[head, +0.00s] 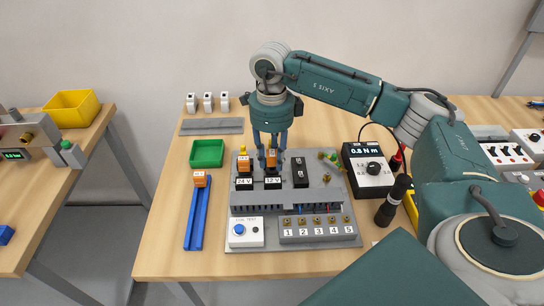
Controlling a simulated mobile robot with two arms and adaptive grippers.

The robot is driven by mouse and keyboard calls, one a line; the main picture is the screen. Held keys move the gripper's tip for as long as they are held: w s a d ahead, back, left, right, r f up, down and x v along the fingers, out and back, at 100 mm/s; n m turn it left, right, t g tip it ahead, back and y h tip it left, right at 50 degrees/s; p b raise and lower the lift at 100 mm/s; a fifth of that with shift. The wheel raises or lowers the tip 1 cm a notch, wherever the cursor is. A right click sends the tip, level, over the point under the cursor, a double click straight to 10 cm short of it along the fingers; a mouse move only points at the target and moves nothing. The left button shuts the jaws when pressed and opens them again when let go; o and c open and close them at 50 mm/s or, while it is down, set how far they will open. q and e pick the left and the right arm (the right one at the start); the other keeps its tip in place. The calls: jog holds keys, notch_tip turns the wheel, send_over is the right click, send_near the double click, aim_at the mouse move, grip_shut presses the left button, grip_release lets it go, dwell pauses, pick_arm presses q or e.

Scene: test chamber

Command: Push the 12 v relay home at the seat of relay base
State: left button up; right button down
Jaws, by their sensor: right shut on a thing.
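My right gripper (269,158) comes down from above and is shut on an orange relay, the 12 V relay (271,161). The relay is upright over the seat labelled 12 V (272,182) on the grey relay base (322,198). The fingers hide part of its sides, and I cannot tell whether a gap is left under it. Another orange relay (244,165) stands just left, at the seat labelled 24 V (244,183). My left gripper is not in view.
A black module (300,173) stands right of the gripper. A blue rail (194,217) carrying an orange relay (200,180) and a green tray (207,153) lie left. A torque meter (368,170) reading 0.8 N m and a black torch (393,201) are right. The table's front left is bare.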

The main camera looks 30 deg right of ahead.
aim_at(272, 154)
jog(key=shift+f+b, duration=0.55)
jog(key=shift+f, duration=0.15)
jog(key=c, duration=1.3)
grip_release()
jog(key=shift+r, duration=0.1)
notch_tip(272, 154, up, 12)
jog(key=shift+f, duration=0.1)
